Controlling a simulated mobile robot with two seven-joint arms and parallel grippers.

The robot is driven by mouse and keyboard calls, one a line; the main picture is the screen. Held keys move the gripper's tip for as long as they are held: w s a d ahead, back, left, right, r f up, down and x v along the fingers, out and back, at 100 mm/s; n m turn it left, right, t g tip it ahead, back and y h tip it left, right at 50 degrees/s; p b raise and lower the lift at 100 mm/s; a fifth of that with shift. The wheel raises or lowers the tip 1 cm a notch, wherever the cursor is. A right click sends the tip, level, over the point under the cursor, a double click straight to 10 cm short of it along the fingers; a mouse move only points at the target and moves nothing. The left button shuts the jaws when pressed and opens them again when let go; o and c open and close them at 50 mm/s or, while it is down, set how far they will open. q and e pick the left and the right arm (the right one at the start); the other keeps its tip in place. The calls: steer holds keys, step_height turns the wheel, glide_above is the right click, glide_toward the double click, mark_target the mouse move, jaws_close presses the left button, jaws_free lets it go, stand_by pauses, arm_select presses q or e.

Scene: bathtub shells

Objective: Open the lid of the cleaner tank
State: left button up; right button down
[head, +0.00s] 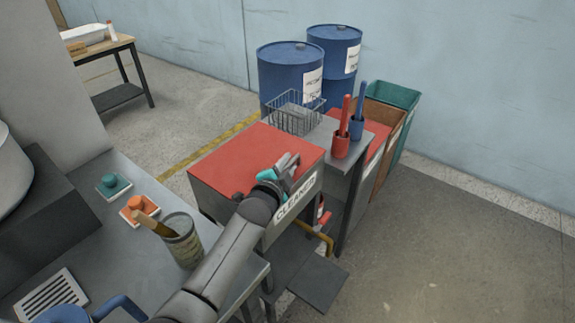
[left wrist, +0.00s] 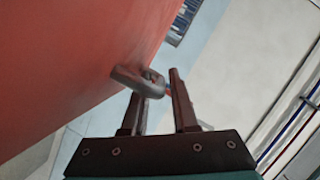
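The cleaner tank (head: 229,204) is a grey box with a "CLEANER" label on its front. Its red lid (head: 248,151) lies flat on top, closed. My left gripper (head: 289,166) is at the lid's front right edge and hides part of it. In the left wrist view the red lid (left wrist: 65,60) fills the upper left. A grey handle (left wrist: 138,80) sticks out from it at the tips of my left gripper (left wrist: 158,98). The fingers are apart, with the handle's end at or between the tips; I cannot tell if they touch it. My right gripper is not in view.
A wire basket (head: 294,116) and red and blue cups (head: 341,146) with handled tools stand on a grey stand behind the tank. Blue drums (head: 288,70) stand further back. A grey bench (head: 92,230) with a brush jar (head: 183,243) is at left. Open floor (head: 460,240) is at right.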

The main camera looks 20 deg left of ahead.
arm_select(q)
jaws_close()
stand_by(1.3)
